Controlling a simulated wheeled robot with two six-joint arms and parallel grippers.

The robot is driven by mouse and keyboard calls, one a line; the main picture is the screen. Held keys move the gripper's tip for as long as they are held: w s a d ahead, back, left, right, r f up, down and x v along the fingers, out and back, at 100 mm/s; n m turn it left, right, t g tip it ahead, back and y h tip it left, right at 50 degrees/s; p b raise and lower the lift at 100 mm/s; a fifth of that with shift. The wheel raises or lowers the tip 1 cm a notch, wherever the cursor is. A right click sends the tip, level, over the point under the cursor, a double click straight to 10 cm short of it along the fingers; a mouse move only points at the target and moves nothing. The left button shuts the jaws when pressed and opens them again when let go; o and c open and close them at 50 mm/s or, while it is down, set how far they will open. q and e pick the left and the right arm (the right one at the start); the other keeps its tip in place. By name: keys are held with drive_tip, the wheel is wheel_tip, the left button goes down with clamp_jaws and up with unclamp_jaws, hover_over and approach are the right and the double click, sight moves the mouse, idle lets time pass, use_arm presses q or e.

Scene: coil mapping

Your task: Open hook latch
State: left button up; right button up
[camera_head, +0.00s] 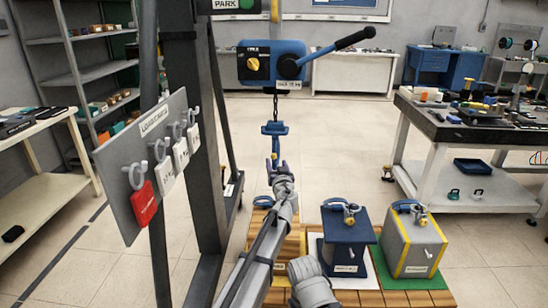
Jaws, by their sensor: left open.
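A blue hook block (275,129) hangs on a dark chain (275,106) below the blue hoist. The blue hook (275,147) is under the block, and its lower part is close to or behind my fingers. The hook's latch is too small to make out, so I cannot tell if it is open or shut. My left gripper (278,167) is open, pointing up and away at the hook's lower end. I cannot tell if its fingers touch the hook. My right gripper is not in view.
A grey tag board (148,150) with a red tag stands left, beside a dark post. A blue load (345,243) and a grey load (413,246) stand on pallets right of my arm.

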sight(274, 158)
use_arm(q)
drive_tip(key=w, duration=0.3)
drive_tip(key=w+a, duration=0.1)
drive_tip(key=w, duration=0.2)
drive_tip(key=shift+w+a, duration=0.2)
drive_tip(key=shift+c, duration=0.3)
clamp_jaws()
idle(0.8)
